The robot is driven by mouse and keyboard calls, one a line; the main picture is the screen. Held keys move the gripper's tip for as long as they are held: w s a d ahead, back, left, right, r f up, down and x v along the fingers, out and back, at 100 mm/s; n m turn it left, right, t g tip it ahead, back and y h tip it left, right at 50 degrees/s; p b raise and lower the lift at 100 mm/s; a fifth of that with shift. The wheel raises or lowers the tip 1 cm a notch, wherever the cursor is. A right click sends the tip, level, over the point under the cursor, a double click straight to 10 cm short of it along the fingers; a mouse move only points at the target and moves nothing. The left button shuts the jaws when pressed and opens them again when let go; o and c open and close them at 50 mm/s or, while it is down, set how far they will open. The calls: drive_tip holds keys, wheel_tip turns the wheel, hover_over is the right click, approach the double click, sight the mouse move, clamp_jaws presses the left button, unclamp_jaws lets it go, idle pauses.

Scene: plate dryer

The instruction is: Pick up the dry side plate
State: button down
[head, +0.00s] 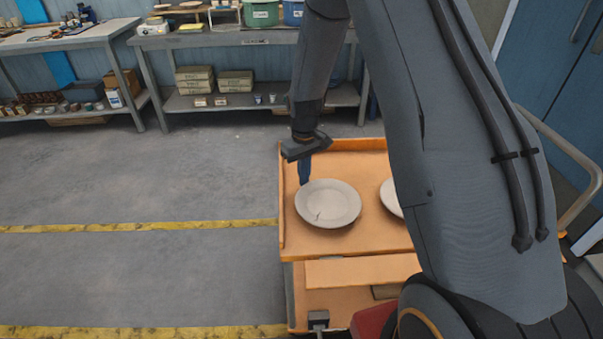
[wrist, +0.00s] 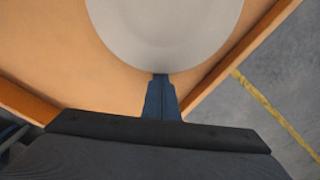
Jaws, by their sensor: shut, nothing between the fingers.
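A pale round plate (head: 328,204) with a small dark mark near its middle lies flat on the orange cart top (head: 295,245). A second pale plate (head: 393,197) lies to its right, mostly hidden behind my arm. I cannot tell from the frames which plate is the dry one. My gripper (head: 305,182) is shut and empty, pointing down at the upper left rim of the first plate. In the wrist view, my closed fingertips (wrist: 161,78) overlap the edge of a plate (wrist: 165,25); whether they touch it is unclear.
The cart top has raised orange edges (wrist: 235,62). Grey workbenches with boxes (head: 195,80) and tubs stand along the back wall. A metal handrail (head: 575,155) is on the cart's right. The floor to the left is open, with yellow lines (head: 130,226).

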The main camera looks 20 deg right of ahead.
sight(314, 194)
drive_tip(key=shift+s+d+p, duration=0.25)
drive_tip(key=shift+s+p, duration=0.05)
drive_tip(key=shift+s, duration=0.55)
drive_tip(key=shift+s+d+p, duration=0.3)
drive_tip(key=shift+s+p, duration=0.05)
drive_tip(key=shift+s, duration=0.55)
drive_tip(key=shift+s+d+p, duration=0.25)
drive_tip(key=shift+s+p, duration=0.05)
drive_tip(key=shift+s, duration=0.55)
